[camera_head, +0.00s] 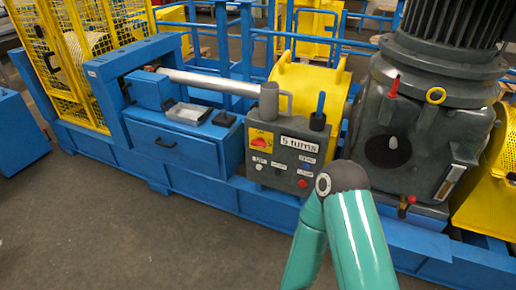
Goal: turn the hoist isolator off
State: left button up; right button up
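The likely hoist isolator is a red rotary knob (259,143) on a yellow plate, at the upper left of the grey control box (290,158). The small lettering around the knob is too small to read, and its exact setting is unclear. A white label on the box reads "5 turns". Below and beside it are small white labels and a red button (302,183). A teal arm of mine rises from the bottom, to the right of the box's lower part. Neither gripper shows in this view.
A grey mug-like cup (269,103) and a dark piece with a blue handle (319,112) stand on the box. A blue drawer unit (181,144) is to its left, a large dark motor housing (412,140) to its right. Open floor lies in front.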

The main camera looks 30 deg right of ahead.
aim_at(260, 143)
jog(key=z, duration=0.05)
jog(key=i, duration=0.9)
jog(key=u, duration=0.05)
